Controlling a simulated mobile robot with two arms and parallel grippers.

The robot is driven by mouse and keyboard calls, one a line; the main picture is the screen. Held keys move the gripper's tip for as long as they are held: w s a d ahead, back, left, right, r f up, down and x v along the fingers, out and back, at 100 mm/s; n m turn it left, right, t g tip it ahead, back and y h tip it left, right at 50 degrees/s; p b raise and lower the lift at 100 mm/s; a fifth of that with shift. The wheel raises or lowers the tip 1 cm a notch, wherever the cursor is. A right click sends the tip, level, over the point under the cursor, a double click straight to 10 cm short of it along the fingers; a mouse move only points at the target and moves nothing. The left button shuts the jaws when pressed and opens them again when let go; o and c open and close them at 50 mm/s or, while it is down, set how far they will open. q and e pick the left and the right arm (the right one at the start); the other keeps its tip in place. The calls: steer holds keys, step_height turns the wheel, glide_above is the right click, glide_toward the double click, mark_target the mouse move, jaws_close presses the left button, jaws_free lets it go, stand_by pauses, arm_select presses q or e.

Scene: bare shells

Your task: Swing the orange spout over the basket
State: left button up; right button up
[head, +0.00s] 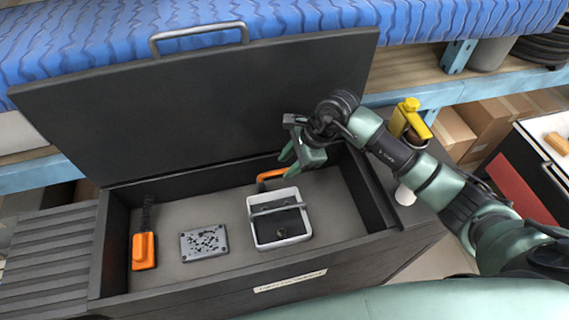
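The orange spout (267,176) is a short bent tube at the back of the open dark box, just behind the basket. The basket (252,233) is a pale grey square frame with a bar across it and a dark inside. My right gripper (290,160) hangs above the back right of the basket, its fingertips close to the right end of the spout. Whether they touch it, and how far the fingers are apart, I cannot tell. My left gripper is not in view.
The box's dark lid (200,110) stands open behind. A grey perforated plate (203,243) and an orange-handled tool (144,250) lie left of the basket. A yellow-topped item (411,118) stands right of the box, partly behind my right arm.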

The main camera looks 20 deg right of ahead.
steer(key=shift+x, duration=1.35)
steer(key=shift+w, duration=0.1)
steer(key=shift+r, duration=0.1)
jaws_close()
